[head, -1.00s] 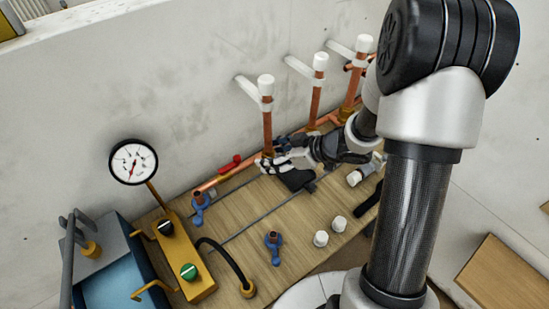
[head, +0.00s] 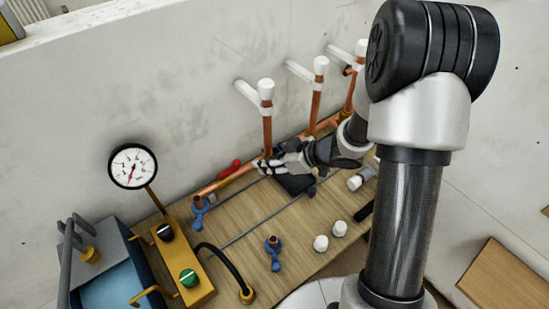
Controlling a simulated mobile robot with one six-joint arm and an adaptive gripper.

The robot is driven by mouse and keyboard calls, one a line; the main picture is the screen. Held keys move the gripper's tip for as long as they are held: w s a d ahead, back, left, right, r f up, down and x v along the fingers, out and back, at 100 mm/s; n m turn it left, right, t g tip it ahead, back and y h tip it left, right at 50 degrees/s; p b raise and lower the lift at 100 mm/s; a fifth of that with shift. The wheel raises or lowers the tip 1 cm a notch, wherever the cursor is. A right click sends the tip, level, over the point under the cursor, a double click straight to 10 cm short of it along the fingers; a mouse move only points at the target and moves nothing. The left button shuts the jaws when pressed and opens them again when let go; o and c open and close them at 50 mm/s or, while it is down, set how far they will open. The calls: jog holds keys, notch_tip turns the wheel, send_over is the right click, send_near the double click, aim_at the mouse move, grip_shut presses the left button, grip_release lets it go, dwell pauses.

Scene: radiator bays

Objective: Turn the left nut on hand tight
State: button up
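The leftmost of the upright copper pipes (head: 267,130) has a white cap and a white wall bracket, and its foot meets the horizontal copper pipe (head: 237,174). My gripper (head: 264,165) reaches in from the right and its fingertips are at the foot of this pipe. The left nut cannot be made out there; the fingers cover that spot. Whether the fingers are closed on it or only around it cannot be told at this size.
A red-handled valve (head: 231,167) lies just left of my gripper. Two blue fittings (head: 274,252) and two white caps (head: 320,243) stand on the wooden board (head: 240,210). A pressure gauge (head: 133,166) and a yellow block (head: 185,262) are at the left.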

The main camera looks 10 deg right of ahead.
jog(key=shift+c, duration=1.1)
jog(key=shift+f+m+t+h+b, duration=0.1)
jog(key=shift+m+t+h+b, duration=0.55)
jog(key=shift+m+b, duration=0.3)
jog(key=shift+m+t+h+b, duration=0.25)
jog(key=shift+m+b, duration=0.1)
jog(key=shift+m, duration=0.1)
jog(key=shift+c, duration=0.3)
jog(key=shift+a+f+m+h+b, duration=0.1)
jog(key=shift+m+h+b, duration=0.3)
jog(key=shift+m+b, duration=0.15)
jog(key=shift+s+m+t+h, duration=0.1)
jog(key=shift+m+t+h, duration=0.4)
jog(key=shift+m+h, duration=0.45)
jog(key=shift+c, duration=0.2)
